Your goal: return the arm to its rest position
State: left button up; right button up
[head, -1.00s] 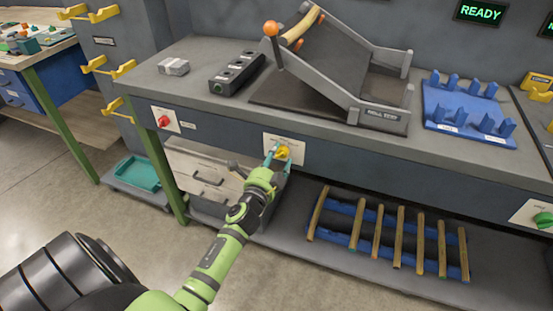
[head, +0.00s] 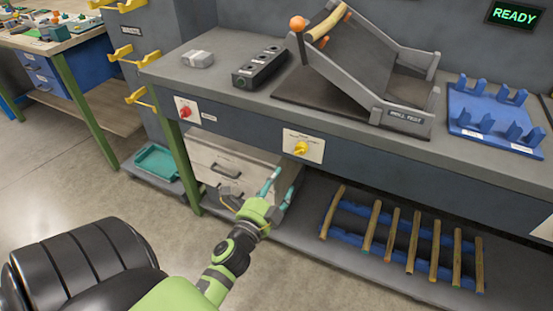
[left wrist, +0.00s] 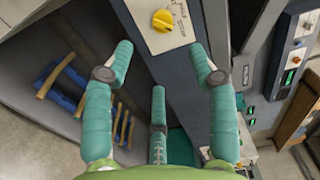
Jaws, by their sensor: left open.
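My left arm comes in from the lower left in the head view. Its green wrist carries my left gripper (head: 272,188), with teal fingers, in front of the drawers under the bench. In the left wrist view the gripper (left wrist: 160,70) is open, its fingers spread with nothing between them. The yellow knob (head: 300,148) on its white plate is above and apart from the fingers; it also shows in the left wrist view (left wrist: 162,20). My right gripper is not in view.
The bench front (head: 370,165) is close to my left gripper. Below it, a blue rack (head: 350,238) holds several wooden rods. A teal tray (head: 158,162) lies low at left. On the bench stand a sloped feeder (head: 375,70) and a blue holder (head: 495,115).

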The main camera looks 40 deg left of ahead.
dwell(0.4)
pick_arm(q)
jog(key=s+d+f+n+g+h+p, duration=0.1)
jog(key=s+d+f+n+g+p, duration=0.15)
jog(key=f, duration=0.65)
jog(key=s+d+f+n+g+h+p, duration=0.1)
jog(key=s+d+f+n+g, duration=0.2)
jog(key=f, duration=0.6)
jog(key=s+d+f+n+g+h+p, duration=0.1)
jog(key=s+d+f+g, duration=0.25)
jog(key=f, duration=0.55)
jog(key=s+f+n+g+p, duration=0.1)
jog(key=s+f, duration=0.5)
jog(key=s, duration=0.7)
jog(key=s+d+f+n+g+h+p, duration=0.1)
jog(key=s+f+n+g, duration=0.3)
jog(key=s, duration=1)
jog(key=shift+s+d+f+g+p, duration=0.3)
jog(key=shift+f+g+p, duration=0.55)
jog(key=shift+g, duration=0.35)
